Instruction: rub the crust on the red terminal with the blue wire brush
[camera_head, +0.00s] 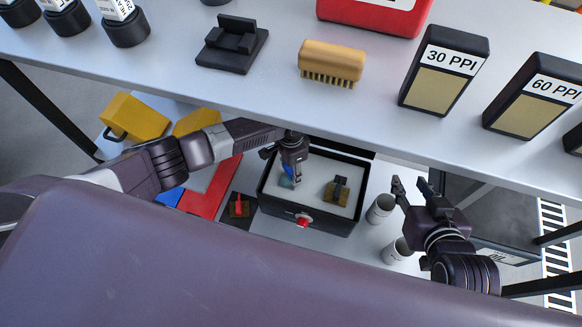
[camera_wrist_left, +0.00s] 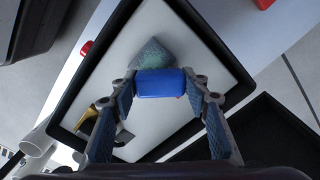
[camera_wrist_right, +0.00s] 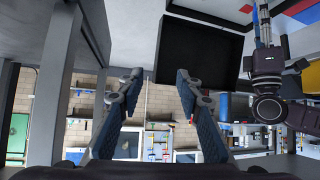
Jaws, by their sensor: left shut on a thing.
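My left gripper (camera_head: 289,168) is shut on a blue block-like piece (camera_wrist_left: 160,83), held over the tray. A grey-green speckled part (camera_wrist_left: 153,55) shows just beyond it; I cannot tell whether the two are joined, or whether this is the wire brush. A small red piece on a brown block (camera_head: 240,206), possibly the red terminal, stands left of the tray, apart from my left gripper. Crust on it is too small to make out. My right gripper (camera_head: 412,187) is open and empty, right of the tray; its fingers stand apart in the right wrist view (camera_wrist_right: 157,85).
The black-rimmed tray (camera_head: 266,204) has a pale floor, a red front knob (camera_head: 303,221) and a brown block with a dark clamp (camera_head: 338,190). White cups (camera_head: 381,207) stand right of it. The upper shelf (camera_head: 180,75) overhangs, carrying a wooden brush (camera_head: 331,62) and labelled blocks (camera_head: 445,68).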

